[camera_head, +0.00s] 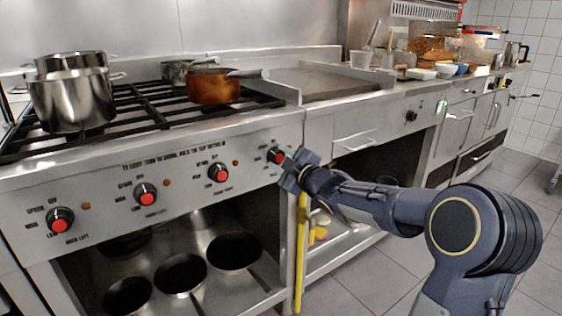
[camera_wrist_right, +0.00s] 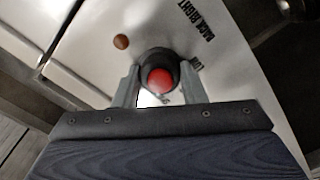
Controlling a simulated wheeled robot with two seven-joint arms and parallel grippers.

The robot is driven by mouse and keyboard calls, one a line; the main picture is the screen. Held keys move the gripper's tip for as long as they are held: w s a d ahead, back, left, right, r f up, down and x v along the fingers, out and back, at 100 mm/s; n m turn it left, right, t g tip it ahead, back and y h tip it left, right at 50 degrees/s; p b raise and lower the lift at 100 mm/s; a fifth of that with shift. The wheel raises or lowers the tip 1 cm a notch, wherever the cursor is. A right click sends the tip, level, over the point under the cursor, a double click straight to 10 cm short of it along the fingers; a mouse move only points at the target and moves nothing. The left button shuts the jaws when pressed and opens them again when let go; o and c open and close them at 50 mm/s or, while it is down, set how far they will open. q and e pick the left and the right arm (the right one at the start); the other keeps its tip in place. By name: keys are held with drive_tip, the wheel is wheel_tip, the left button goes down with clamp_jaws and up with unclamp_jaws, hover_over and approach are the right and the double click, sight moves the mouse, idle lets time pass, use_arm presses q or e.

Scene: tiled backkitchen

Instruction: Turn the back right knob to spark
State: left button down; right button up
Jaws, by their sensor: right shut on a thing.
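The back right knob (camera_head: 276,155) is the rightmost red-capped black knob on the stove's front panel. My right gripper (camera_head: 290,166) is at it, reaching in from the right. In the right wrist view, the knob (camera_wrist_right: 160,78) sits between the two fingers of my right gripper (camera_wrist_right: 158,88), one on each side, shut on it. The label "BACK RIGHT" (camera_wrist_right: 198,18) reads beside it in that view. The marks around the knob are partly hidden by the gripper. My left gripper is not in view.
Several similar knobs, such as this one (camera_head: 218,172), line the panel to the left. Steel pots (camera_head: 72,95) and a copper pot (camera_head: 214,86) stand on the stove. A yellow bar (camera_head: 301,240) hangs below the panel near my right wrist. Pans (camera_head: 180,272) lie on the lower shelf.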

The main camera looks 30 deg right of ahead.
drive_tip(key=shift+f, duration=0.1)
drive_tip(key=o, duration=1)
drive_tip(key=shift+s, duration=0.15)
drive_tip(key=s, duration=0.2)
drive_tip(key=s+p, duration=0.1)
drive_tip(key=s, duration=0.2)
drive_tip(key=s+p, duration=0.1)
drive_tip(key=s, duration=0.1)
drive_tip(key=shift+s+d, duration=0.3)
drive_tip(key=shift+d, duration=0.05)
